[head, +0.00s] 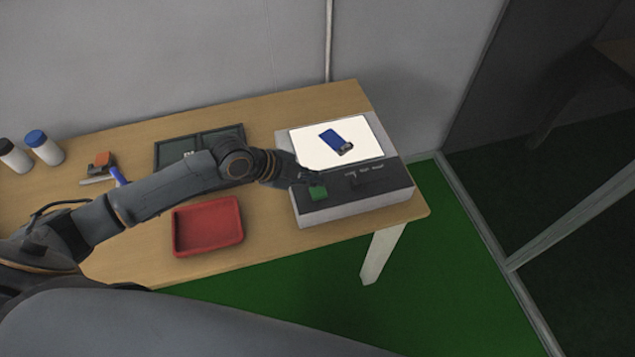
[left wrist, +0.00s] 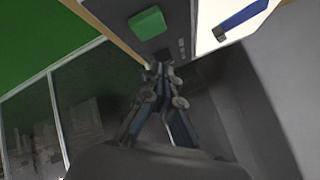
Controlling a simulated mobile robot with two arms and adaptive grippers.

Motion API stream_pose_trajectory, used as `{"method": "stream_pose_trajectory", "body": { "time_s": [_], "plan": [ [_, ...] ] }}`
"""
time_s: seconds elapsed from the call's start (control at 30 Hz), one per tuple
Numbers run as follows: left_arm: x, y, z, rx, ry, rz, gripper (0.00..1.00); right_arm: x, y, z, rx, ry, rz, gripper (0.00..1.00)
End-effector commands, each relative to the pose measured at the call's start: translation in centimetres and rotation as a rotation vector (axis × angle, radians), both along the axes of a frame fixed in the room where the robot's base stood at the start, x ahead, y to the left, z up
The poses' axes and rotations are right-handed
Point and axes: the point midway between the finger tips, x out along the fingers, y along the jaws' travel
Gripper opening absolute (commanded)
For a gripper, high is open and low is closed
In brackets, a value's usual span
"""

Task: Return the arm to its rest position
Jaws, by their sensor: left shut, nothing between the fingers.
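My left arm (head: 165,190) comes in from the left and reaches across the table to the testing device (head: 345,215). My left gripper (head: 308,178) is at the device's dark front panel, close to the green button (head: 318,191). In the left wrist view the left gripper (left wrist: 160,68) is shut with its fingertips together and nothing between them. The green button (left wrist: 147,22) lies just beyond the fingertips there. I cannot tell whether the fingertips touch the panel. My right gripper is in neither view.
A blue item (head: 336,141) lies on the device's bright white plate. A red tray (head: 208,252) is in front of my arm. A dark divided tray (head: 225,135) lies behind it. Two white bottles, one with a blue cap (head: 42,147), stand at the left. The wall (head: 180,60) closes the back.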

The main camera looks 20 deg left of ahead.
Motion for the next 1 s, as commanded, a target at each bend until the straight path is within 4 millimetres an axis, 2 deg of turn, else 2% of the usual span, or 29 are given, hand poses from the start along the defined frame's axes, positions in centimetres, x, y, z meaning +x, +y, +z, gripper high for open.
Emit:
{"method": "stream_pose_trajectory", "body": {
  "time_s": [0.07, 0.57, 0.67, 0.77, 0.9, 1.0],
  "plan": [
    [0.0, 0.0, 0.8, -0.001, 0.0, -0.001, 0.0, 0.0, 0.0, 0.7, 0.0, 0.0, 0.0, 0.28],
    [0.0, 0.0, 0.7, -0.001, -0.002, 0.001, 0.0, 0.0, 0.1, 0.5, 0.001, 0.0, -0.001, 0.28],
    [-0.6, -0.7, 0.5, -0.008, 0.014, 0.003, 0.0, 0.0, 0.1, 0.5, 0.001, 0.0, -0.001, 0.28],
    [-2.8, -2.7, -0.3, -0.033, 0.067, 0.03, 0.0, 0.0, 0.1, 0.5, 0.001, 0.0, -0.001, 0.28],
    [-7.5, -5.6, -1.1, -0.082, 0.199, 0.175, 0.0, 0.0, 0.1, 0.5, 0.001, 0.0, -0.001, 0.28],
    [-10.5, -5.7, -1.3, -0.111, 0.301, 0.365, 0.0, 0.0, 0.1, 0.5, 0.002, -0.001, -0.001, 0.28]
  ]
}}
